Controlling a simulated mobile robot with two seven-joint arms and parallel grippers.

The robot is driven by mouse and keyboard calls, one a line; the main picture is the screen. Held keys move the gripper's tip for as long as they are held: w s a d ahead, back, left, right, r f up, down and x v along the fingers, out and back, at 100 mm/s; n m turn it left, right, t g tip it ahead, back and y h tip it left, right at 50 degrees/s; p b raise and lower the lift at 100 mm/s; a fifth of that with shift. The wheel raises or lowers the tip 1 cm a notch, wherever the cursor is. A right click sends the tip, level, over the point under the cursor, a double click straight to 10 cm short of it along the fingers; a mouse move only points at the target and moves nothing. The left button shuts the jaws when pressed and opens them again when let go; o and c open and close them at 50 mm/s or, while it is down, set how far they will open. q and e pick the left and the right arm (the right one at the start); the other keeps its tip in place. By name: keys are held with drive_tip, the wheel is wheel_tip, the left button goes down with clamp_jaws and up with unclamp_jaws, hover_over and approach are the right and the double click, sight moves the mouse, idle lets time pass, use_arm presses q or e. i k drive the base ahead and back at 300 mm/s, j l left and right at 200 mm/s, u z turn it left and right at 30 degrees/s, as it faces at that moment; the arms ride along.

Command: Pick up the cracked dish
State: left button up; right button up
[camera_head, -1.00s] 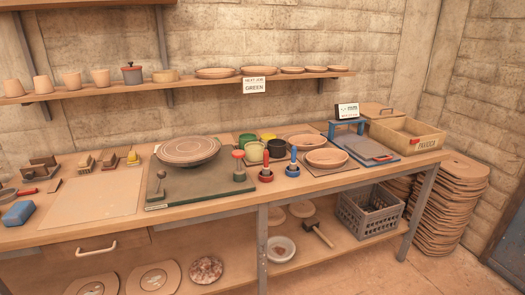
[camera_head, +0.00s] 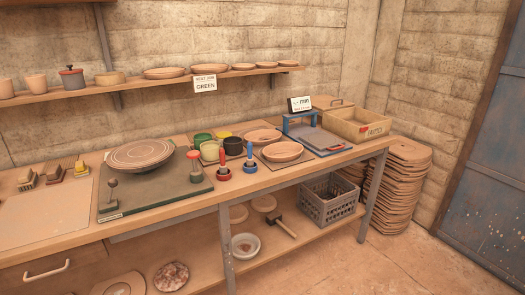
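Two shallow clay dishes stand on the right part of the bench. The nearer dish (camera_head: 283,152) rests on a dark board, and the farther dish (camera_head: 263,136) sits just behind it. Several more dishes stand on the wall shelf, among them a wide one (camera_head: 164,73). A white bowl (camera_head: 245,246) is on the lower shelf. I cannot make out a crack in any dish at this size. Neither of my grippers is in view.
A blue-framed press (camera_head: 318,136) and a wooden tray (camera_head: 358,127) stand right of the dishes. Colored pots (camera_head: 209,150) and red and blue handled tools (camera_head: 249,158) stand to their left. Stacked boards (camera_head: 398,185) flank the bench. Floor at front right is clear.

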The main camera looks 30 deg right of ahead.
sight(281, 152)
drive_tip(key=i+l, duration=1.25)
drive_tip(key=l, duration=0.3)
drive_tip(key=z, duration=0.05)
